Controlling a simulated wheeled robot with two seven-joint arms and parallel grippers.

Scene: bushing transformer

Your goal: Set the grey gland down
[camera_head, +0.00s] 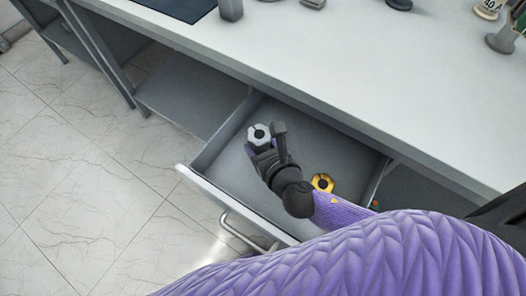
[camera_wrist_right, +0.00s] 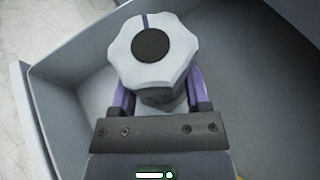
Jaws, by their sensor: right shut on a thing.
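The grey gland (camera_head: 259,134) is a light grey, knob-like piece with a lobed rim and a dark round centre. My right gripper (camera_head: 268,146) is shut on it, inside the open drawer (camera_head: 230,180). In the right wrist view the gland (camera_wrist_right: 177,72) sits between the purple-sided fingers of the right gripper (camera_wrist_right: 160,105), and its lower part is partly hidden by them. I cannot tell whether it touches the drawer floor. My left gripper is not in view.
A yellow gland-like piece (camera_head: 322,182) lies in the drawer, right of my right gripper. The drawer walls surround the gripper, and the worktop (camera_head: 330,65) is above and behind. The drawer floor at the back is clear. Several small items stand along the worktop's far side.

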